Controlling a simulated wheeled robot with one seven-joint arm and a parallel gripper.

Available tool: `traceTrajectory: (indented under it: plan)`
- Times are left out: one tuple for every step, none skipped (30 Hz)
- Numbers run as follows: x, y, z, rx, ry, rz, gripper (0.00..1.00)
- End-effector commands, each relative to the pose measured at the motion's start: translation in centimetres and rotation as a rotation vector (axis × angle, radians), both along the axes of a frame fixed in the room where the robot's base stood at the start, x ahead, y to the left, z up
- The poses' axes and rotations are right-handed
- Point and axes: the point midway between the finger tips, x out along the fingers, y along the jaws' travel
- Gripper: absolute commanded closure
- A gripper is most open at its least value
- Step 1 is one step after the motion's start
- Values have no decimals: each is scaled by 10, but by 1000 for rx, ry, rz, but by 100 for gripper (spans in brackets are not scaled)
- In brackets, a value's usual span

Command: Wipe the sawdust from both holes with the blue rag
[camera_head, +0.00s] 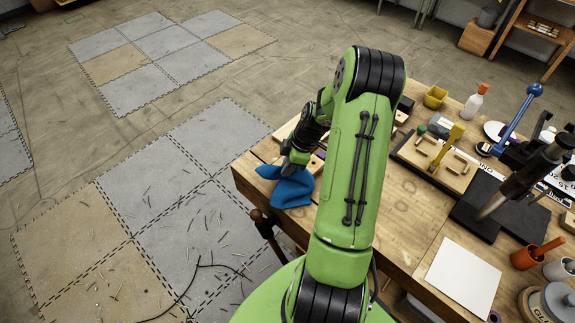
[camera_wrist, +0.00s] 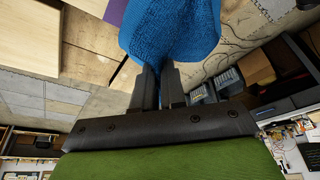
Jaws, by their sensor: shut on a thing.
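My gripper (camera_head: 292,168) is at the left end of the workbench, shut on the blue rag (camera_head: 291,188). The rag hangs from the fingers, with its lower part over or against the bench edge; I cannot tell how much of it touches. In the wrist view the rag (camera_wrist: 172,40) is bunched at the tips of my gripper (camera_wrist: 157,80). A pale wooden board (camera_head: 288,130) lies just behind my gripper, mostly hidden by my arm. I cannot make out the holes or any sawdust in them.
A clamp (camera_head: 266,229) hangs at the front left edge.

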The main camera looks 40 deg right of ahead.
Motion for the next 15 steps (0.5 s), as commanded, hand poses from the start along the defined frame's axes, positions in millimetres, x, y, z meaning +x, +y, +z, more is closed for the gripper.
traceTrajectory:
  plan:
    - [0,0,-12,0,0,0,100]
    - [0,0,-16,0,0,0,100]
    - [0,0,-19,0,0,0,100]
    - [0,0,-19,0,0,0,100]
    - [0,0,-19,0,0,0,100]
    - [0,0,-18,0,0,0,100]
    - [0,0,-17,0,0,0,100]
    - [0,0,-16,0,0,0,100]
    - [0,0,-16,0,0,0,100]
    - [0,0,-16,0,0,0,100]
    - [0,0,-16,-1,1,-1,86]
    - [0,0,-15,-1,1,-1,80]
    - [0,0,-15,-1,1,-1,76]
    - [0,0,-15,-1,1,-1,71]
    - [0,0,-15,-1,1,-1,65]
